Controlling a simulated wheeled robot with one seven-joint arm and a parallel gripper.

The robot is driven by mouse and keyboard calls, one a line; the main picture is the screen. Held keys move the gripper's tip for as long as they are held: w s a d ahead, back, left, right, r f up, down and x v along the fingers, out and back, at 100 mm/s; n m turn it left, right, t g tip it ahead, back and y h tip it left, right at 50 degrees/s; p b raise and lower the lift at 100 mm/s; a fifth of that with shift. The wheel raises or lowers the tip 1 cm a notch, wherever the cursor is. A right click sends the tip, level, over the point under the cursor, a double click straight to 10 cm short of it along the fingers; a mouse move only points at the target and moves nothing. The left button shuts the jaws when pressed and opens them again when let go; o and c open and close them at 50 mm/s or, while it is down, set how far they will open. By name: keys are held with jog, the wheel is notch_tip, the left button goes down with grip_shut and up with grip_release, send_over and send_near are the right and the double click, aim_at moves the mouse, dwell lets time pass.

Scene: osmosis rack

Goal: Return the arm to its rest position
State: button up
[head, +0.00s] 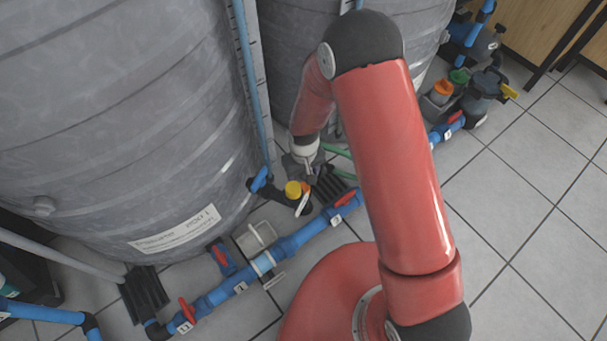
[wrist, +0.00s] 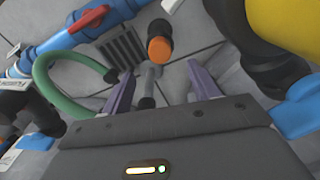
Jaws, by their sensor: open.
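My red arm reaches down toward the floor between the two grey tanks in the head view. My gripper (head: 311,177) is low, close to the blue pipework and a yellow cap (head: 293,189), partly hidden by my arm. In the wrist view my gripper (wrist: 160,84) shows two purple-grey fingers spread apart with nothing clearly held. An orange-capped piece (wrist: 159,48) lies just beyond the gap between the fingertips. A large yellow part (wrist: 290,25) is close at the upper right of the wrist view.
A blue pipe (head: 290,243) with red valve handles runs along the floor before the grey tank (head: 110,110). A green hose (wrist: 50,85) curves left of my fingers. A pump with an orange cap (head: 441,91) stands at the back right. The tiled floor (head: 540,190) at right is clear.

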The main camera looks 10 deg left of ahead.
dwell(0.3)
jog(key=w+d+r+m+t+p, duration=0.1)
jog(key=d+r, duration=0.3)
jog(key=r, duration=0.5)
jog(key=d+r+m+t, duration=0.1)
jog(key=d+r, duration=0.4)
jog(key=r, duration=0.4)
jog(key=w+d+r+m+t+p, duration=0.1)
jog(key=d+r, duration=0.3)
jog(key=r, duration=0.5)
jog(key=s+d+r+m+t+p, duration=0.2)
jog(key=s+d+r+m, duration=0.2)
jog(key=s+d+r, duration=0.9)
jog(key=s+r, duration=0.3)
jog(key=s, duration=0.1)
jog(key=shift+m+t, duration=0.3)
